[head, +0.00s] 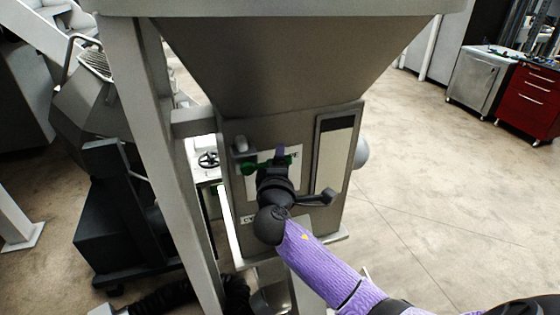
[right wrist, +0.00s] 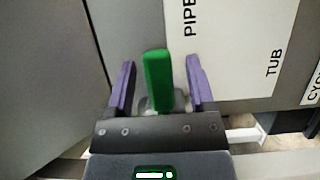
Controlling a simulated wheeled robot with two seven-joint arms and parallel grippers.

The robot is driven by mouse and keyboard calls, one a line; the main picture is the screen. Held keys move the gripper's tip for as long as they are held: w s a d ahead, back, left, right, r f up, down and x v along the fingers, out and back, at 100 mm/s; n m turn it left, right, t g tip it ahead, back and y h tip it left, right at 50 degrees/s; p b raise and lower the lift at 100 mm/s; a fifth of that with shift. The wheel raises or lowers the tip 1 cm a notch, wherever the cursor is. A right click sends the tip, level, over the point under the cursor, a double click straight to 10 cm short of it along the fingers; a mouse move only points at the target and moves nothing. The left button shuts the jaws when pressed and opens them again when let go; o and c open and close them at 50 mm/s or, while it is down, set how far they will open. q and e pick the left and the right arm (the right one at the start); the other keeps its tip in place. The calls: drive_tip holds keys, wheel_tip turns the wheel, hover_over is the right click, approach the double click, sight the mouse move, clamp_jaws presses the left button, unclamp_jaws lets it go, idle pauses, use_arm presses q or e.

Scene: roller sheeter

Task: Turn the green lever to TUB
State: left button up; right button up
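The green lever (right wrist: 158,80) stands between the two purple fingers of my right gripper (right wrist: 160,65) in the right wrist view. A gap shows on each side of it, so the gripper is open around the lever. Beside it a white label (right wrist: 230,55) reads PIPE near the top and TUB lower right. The gripper hides most of the lever and label there. My left gripper is not in view.
The grey machine (head: 285,60) has a hopper above the panel and a post (head: 165,150) at left. A black handle (head: 318,198) sticks out just right of my gripper. A red drawer cabinet (head: 530,100) stands far right. The floor (head: 430,190) to the right is clear.

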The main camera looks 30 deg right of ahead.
clamp_jaws()
idle(1.3)
